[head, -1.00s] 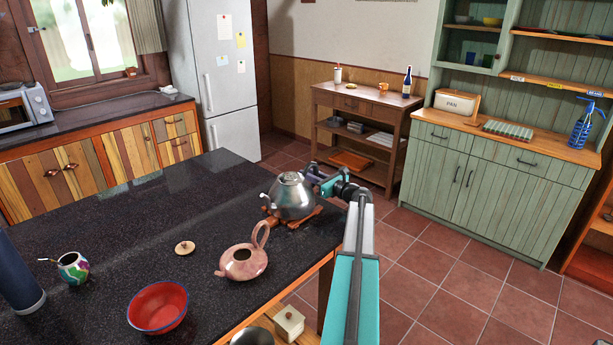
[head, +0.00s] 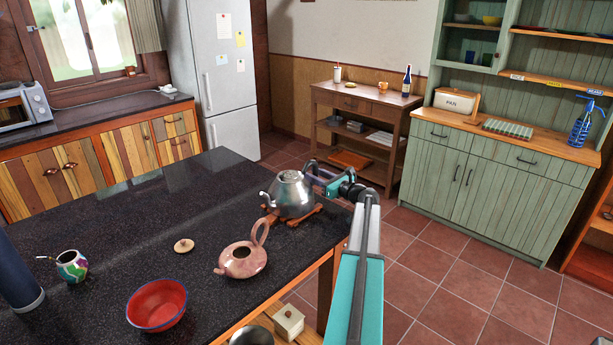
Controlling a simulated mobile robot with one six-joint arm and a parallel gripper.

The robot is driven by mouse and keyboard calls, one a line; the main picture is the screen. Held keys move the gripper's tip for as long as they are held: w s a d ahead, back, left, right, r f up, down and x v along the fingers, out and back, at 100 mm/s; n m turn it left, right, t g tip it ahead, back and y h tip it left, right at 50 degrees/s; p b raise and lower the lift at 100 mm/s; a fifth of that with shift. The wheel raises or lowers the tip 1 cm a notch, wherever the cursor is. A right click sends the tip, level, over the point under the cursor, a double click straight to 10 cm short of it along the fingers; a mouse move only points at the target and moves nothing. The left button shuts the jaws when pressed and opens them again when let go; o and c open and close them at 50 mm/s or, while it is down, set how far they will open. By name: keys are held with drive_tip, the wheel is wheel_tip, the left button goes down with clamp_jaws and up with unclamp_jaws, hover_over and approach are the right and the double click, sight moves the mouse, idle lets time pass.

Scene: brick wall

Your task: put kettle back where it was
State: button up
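The silver metal kettle (head: 289,194) stands upright on a wooden trivet (head: 303,215) near the right edge of the dark counter. Its spout points left. My gripper (head: 313,174) is at the kettle's right side, where the handle would be, with my arm reaching in from the right. The fingers are small and partly hidden by the kettle, so I cannot tell whether they are open or closed on the handle.
A pink teapot (head: 243,261) stands just in front of the kettle, its lid (head: 184,245) lying to the left. A red bowl (head: 157,305), a colourful mate cup (head: 72,265) and a blue bottle (head: 17,275) are further left. The counter's back part is clear.

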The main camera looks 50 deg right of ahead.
drive_tip(key=s, duration=0.3)
drive_tip(key=s+b, duration=0.1)
drive_tip(key=s, duration=0.2)
drive_tip(key=s+b, duration=0.1)
drive_tip(key=s, duration=0.2)
drive_tip(key=shift+s+a, duration=0.15)
drive_tip(key=shift+a, duration=0.2)
drive_tip(key=shift+s, duration=0.1)
idle(0.3)
